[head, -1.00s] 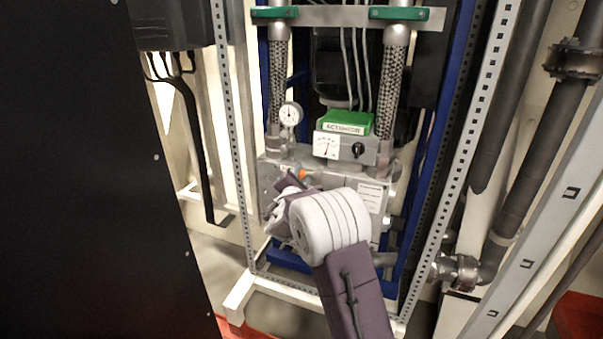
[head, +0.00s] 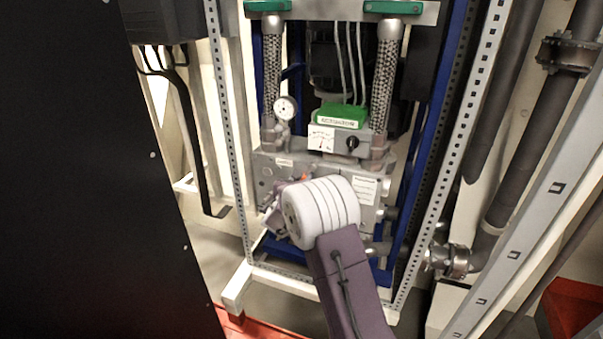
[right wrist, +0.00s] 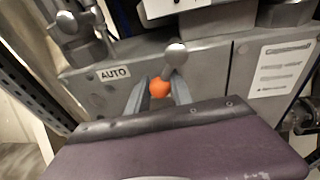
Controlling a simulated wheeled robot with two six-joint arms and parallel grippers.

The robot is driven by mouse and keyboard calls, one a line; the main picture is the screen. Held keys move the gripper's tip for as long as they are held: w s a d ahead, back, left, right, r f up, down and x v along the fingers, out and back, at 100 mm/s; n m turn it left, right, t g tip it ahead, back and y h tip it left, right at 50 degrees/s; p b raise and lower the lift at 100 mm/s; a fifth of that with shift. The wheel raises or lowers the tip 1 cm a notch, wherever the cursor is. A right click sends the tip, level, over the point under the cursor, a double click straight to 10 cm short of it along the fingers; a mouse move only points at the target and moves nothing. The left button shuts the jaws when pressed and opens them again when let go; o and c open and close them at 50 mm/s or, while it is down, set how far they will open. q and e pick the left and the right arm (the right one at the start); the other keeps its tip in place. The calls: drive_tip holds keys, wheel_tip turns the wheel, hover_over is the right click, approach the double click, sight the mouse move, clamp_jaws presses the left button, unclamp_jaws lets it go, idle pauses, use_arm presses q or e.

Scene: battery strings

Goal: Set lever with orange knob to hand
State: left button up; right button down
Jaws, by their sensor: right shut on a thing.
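The orange knob (right wrist: 159,88) of the lever sits between the two grey fingers of my right gripper (right wrist: 160,92) in the right wrist view. The gripper is shut on it. The lever's shaft is mostly hidden. In the head view only a sliver of the orange knob (head: 306,177) shows above my wrist, in front of the grey valve block (head: 345,170). A label reading AUTO (right wrist: 115,73) is on the block to the left of the knob. No label reading hand can be made out. My left gripper is not in view.
A dial gauge (head: 285,108), a green-topped box (head: 341,117) and braided hoses are above the block. Perforated metal uprights flank it. A black panel (head: 90,170) fills the left.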

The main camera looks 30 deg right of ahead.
drive_tip(key=shift+d+n, duration=0.1)
drive_tip(key=shift+n, duration=0.4)
drive_tip(key=shift+s+r, duration=0.1)
drive_tip(key=c, duration=1.1)
unclamp_jaws()
drive_tip(key=shift+c, duration=0.2)
drive_tip(key=shift+s, duration=0.1)
drive_tip(key=p+v, duration=0.1)
drive_tip(key=v, duration=0.8)
drive_tip(key=shift+p, duration=0.4)
